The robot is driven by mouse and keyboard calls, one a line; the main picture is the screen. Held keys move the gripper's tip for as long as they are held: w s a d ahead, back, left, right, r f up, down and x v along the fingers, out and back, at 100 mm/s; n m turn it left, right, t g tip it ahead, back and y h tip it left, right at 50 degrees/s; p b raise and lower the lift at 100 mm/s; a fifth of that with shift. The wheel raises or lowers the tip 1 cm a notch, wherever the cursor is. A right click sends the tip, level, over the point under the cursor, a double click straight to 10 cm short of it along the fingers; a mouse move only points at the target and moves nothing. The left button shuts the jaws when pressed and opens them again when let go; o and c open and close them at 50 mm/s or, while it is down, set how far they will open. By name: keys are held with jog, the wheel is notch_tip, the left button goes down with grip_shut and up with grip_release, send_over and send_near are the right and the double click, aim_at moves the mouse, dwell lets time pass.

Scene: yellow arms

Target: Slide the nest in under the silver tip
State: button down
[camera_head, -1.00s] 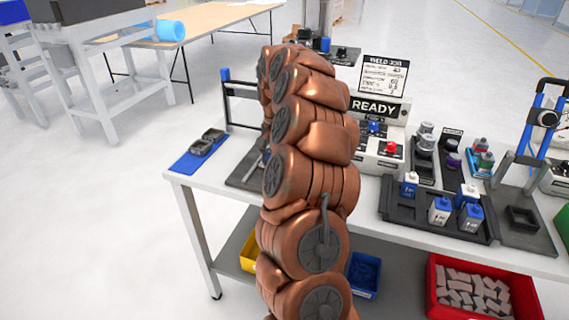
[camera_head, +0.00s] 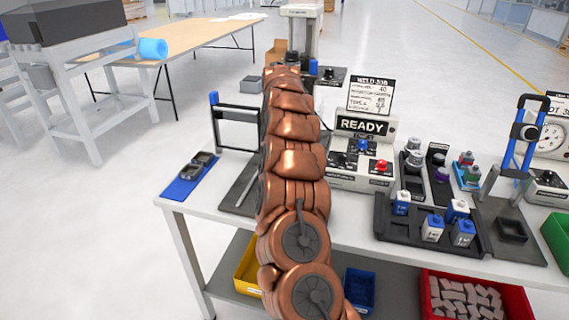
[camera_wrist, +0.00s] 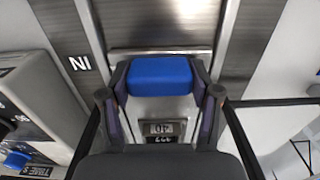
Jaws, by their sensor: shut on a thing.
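My gripper (camera_wrist: 160,98) is shut on a blue block (camera_wrist: 160,76), a handle-like piece, with one finger at each side of it. Beyond the block in the wrist view is a brushed-metal strip (camera_wrist: 160,36), and a marking "IN" shows to the left. Small dark number plates show just below the block, between the fingers. I cannot make out the nest's outline or the silver tip. In the head view my copper arm hides my gripper and the spot where it works.
The white bench (camera_head: 350,215) carries a READY box (camera_head: 365,135), a black tray (camera_head: 430,225) with blue-and-white bottles, and a blue mat (camera_head: 188,180) with dark parts. A black frame (camera_head: 238,111) stands left of my arm. A red bin (camera_head: 428,290) sits below.

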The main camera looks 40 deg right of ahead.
jog(key=shift+w+d+r, duration=0.15)
jog(key=shift+w+d, duration=0.05)
dwell(0.3)
jog(key=c, duration=0.5)
grip_release()
jog(key=shift+d, duration=0.1)
jog(key=shift+o, duration=1.3)
jog(key=shift+r, duration=3.65)
